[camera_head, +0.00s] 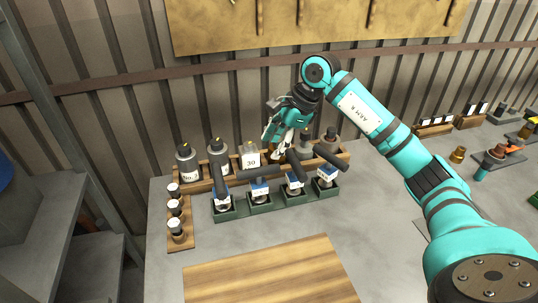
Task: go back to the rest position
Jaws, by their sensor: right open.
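My right arm reaches in from the lower right, and its gripper (275,137) hangs over the wooden bottle rack (205,184) at the back of the table. The gripper is open, with its fingers close to the bottle labelled 30 (250,160). I cannot tell whether they touch anything. Dark-capped bottles (187,162) stand in the rack to the left and right of the gripper. My left gripper is not in view.
In front of the rack, a green tray (240,208) holds several labelled containers with dark handles. A small wooden rack (180,242) with white-topped vials stands at left. A wooden board (270,275) lies in front. More racks (435,130) stand at right.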

